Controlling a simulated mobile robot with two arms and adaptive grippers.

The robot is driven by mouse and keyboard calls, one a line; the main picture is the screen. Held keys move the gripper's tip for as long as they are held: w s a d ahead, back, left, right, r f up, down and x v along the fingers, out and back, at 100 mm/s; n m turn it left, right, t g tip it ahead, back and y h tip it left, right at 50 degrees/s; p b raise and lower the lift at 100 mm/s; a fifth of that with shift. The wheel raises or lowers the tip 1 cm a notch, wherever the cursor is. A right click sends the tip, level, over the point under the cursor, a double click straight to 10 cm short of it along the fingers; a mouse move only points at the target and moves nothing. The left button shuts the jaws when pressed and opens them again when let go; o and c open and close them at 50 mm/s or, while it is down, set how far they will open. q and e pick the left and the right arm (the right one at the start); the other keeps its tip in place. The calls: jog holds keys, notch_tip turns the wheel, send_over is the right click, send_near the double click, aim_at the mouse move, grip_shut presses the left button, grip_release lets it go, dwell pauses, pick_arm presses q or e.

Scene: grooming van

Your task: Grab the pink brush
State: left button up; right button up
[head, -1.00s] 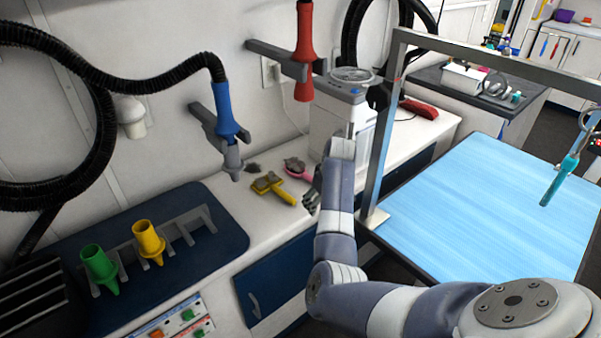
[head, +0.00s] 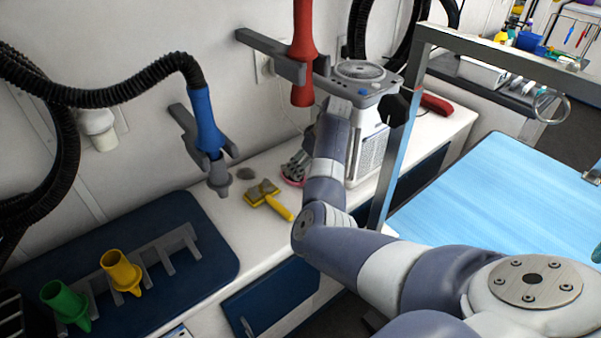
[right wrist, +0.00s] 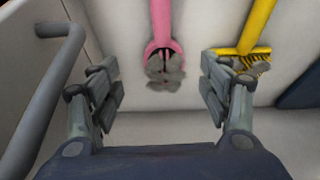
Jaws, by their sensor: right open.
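The pink brush (right wrist: 161,28) lies on the white counter, with its handle pointing away in the right wrist view and grey fur on its head. In the head view only part of the pink brush (head: 290,182) shows; my right gripper and arm hide the rest. My right gripper (right wrist: 162,82) is open and empty, its fingers on either side of the brush head. In the head view the right gripper (head: 300,163) is at the brush. My left gripper is not in view.
A yellow brush (head: 268,199) lies close by on the counter (head: 232,212); its head is near one finger in the right wrist view. A white machine (head: 369,145) stands behind my arm. A blue dryer nozzle (head: 207,125) and a red one (head: 303,50) hang above.

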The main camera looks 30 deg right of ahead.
aim_at(302, 180)
jog(key=shift+x, duration=1)
jog(key=shift+w+a+f, duration=0.1)
jog(key=shift+a+f, duration=0.2)
jog(key=shift+x, duration=2.2)
jog(key=c, duration=0.9)
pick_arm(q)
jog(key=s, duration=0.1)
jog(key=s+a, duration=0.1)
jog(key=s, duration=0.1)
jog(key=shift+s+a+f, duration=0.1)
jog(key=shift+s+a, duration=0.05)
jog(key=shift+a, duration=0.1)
pick_arm(e)
jog(key=shift+c, duration=1)
